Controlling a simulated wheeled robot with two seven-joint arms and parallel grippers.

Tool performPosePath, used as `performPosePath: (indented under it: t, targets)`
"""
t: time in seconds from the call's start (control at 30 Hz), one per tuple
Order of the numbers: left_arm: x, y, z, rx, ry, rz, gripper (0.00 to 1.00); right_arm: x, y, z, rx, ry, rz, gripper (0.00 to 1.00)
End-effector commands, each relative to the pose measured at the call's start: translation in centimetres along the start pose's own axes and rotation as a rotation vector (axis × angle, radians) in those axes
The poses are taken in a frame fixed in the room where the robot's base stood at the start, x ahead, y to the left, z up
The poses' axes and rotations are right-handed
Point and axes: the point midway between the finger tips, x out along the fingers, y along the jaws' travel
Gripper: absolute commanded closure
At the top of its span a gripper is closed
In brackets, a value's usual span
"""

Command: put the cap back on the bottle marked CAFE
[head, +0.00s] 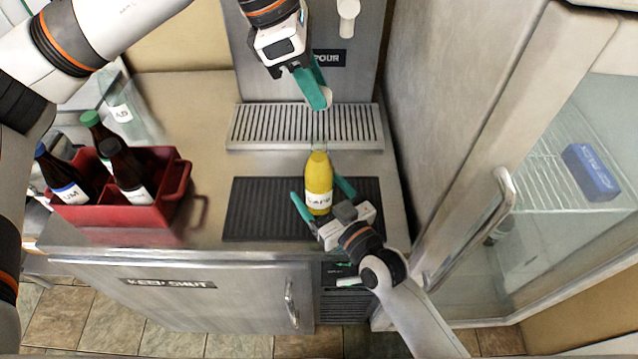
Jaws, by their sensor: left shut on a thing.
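A bottle with yellow contents (318,180) stands upright on the black ribbed mat, with a pale, clear-looking neck and no cap visible on it. Its white label is partly legible and seems to read CAFE. My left gripper (319,96) is above and behind the bottle, in front of the dispenser panel. It is shut on a small pale thing, probably the cap (327,97), mostly hidden by the teal fingers. My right gripper (319,190) reaches in from the front right, its teal fingers spread on either side of the bottle's lower body, with gaps showing.
A red crate (170,205) with several dark bottles stands at the left, a clear labelled container (122,115) behind it. The black mat (255,210) is clear left of the bottle. A drip grate (300,128) lies behind. A glass-door fridge (540,200) bounds the right.

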Motion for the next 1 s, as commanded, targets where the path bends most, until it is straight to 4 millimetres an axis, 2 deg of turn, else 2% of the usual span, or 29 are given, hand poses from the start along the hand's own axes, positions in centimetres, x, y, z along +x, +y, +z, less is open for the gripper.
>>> performPosePath:
  t: [0.1,0.13,0.5,0.53,0.67,1.0]
  targets:
    - [0.0,0.0,0.0,0.0,0.0,0.0,0.89,0.0,0.0,0.0,0.0,0.0,0.0,0.21]
    - [0.0,0.0,0.0,0.0,0.0,0.0,0.89,0.0,0.0,0.0,0.0,0.0,0.0,0.24]
    - [0.0,0.0,0.0,0.0,0.0,0.0,0.89,0.0,0.0,0.0,0.0,0.0,0.0,0.85]
    - [0.0,0.0,0.0,0.0,0.0,0.0,0.89,0.0,0.0,0.0,0.0,0.0,0.0,0.88]
    - [0.4,0.0,0.2,0.0,0.0,0.001,0.89,0.0,0.0,0.0,0.0,0.0,0.0,0.88]
    - [4.5,0.1,1.8,0.0,0.003,0.002,0.89,-0.1,0.0,0.0,0.0,0.0,0.0,0.88]
